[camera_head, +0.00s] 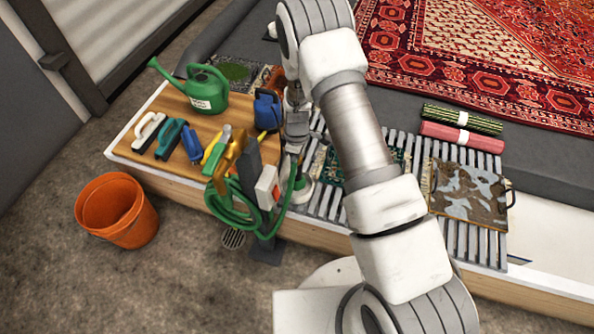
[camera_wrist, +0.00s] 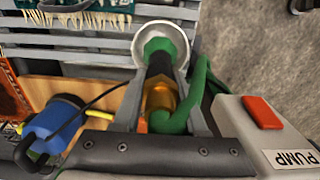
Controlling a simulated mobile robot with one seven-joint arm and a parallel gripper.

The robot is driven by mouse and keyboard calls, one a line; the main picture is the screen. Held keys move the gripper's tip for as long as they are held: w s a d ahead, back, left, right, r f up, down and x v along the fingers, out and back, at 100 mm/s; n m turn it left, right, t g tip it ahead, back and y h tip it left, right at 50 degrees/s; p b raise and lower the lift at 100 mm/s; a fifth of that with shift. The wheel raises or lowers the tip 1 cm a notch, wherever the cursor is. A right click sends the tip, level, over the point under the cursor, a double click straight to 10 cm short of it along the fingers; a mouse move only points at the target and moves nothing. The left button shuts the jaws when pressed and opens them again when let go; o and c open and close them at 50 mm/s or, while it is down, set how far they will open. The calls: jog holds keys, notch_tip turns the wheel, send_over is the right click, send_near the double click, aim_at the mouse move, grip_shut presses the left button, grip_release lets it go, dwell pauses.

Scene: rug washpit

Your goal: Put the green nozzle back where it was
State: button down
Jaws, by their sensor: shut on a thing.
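The green nozzle has a wide white cup end and a brass collar (camera_wrist: 160,97). In the wrist view it lies between my two grey fingers, cup pointing away from me. In the head view my gripper (camera_head: 293,150) hangs at the slatted rack's left end, and the nozzle's white cup end (camera_head: 300,193) shows below it. A green hose (camera_head: 228,214) runs to the nozzle from a coil on the post in front of the bench. A brass piece (camera_head: 229,158) stands at the post's top, left of my gripper. My arm hides part of the nozzle in the head view.
The pump box (camera_head: 268,185) with a red button stands close beside my gripper. A blue jug (camera_head: 267,110), green watering can (camera_head: 205,90) and several brushes crowd the wooden board. An orange bucket (camera_head: 117,211) stands on the floor.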

jog(key=shift+f+b, duration=0.65)
jog(key=shift+f, duration=1.15)
jog(key=shift+f, duration=0.15)
jog(key=shift+c, duration=2.3)
grip_release()
